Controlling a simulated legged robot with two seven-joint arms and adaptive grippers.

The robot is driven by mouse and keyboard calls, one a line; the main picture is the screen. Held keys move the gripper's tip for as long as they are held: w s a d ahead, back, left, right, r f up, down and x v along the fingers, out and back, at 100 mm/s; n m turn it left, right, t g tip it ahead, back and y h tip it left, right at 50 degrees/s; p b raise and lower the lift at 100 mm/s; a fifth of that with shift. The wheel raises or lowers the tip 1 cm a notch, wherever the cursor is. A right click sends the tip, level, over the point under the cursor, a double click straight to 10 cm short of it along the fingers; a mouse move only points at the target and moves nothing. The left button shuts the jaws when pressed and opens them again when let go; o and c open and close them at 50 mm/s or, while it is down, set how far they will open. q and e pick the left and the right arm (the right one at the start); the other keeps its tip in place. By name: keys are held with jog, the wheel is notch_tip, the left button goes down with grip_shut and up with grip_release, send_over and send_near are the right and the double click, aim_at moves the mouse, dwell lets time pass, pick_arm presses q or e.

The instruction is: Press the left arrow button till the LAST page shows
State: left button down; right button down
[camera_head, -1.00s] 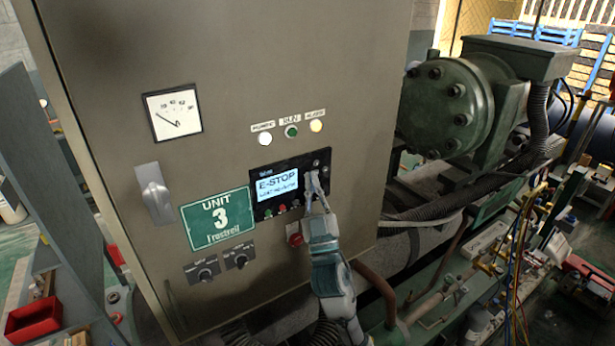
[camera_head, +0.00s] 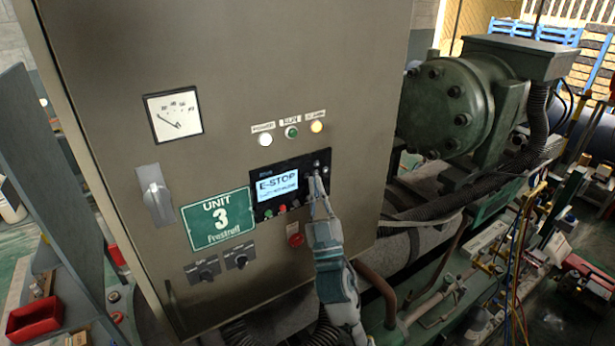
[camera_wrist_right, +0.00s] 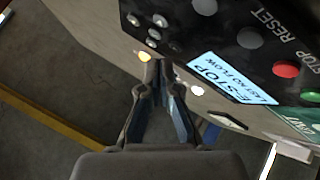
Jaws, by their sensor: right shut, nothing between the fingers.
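In the wrist view the fingertips (camera_wrist_right: 158,62) lie just below the buttons; contact cannot be told. My left gripper is not in view.
A red button (camera_head: 296,240) sits below the panel. Two dark knobs (camera_head: 206,272) and a lever handle (camera_head: 155,194) stick out of the cabinet. Green machinery (camera_head: 445,105) and pipes stand to the right. A red bin (camera_head: 34,317) is at lower left.

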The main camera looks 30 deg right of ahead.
jog(key=shift+s+d+p, duration=0.2)
jog(key=shift+s+p, duration=0.4)
jog(key=shift+s, duration=1.9)
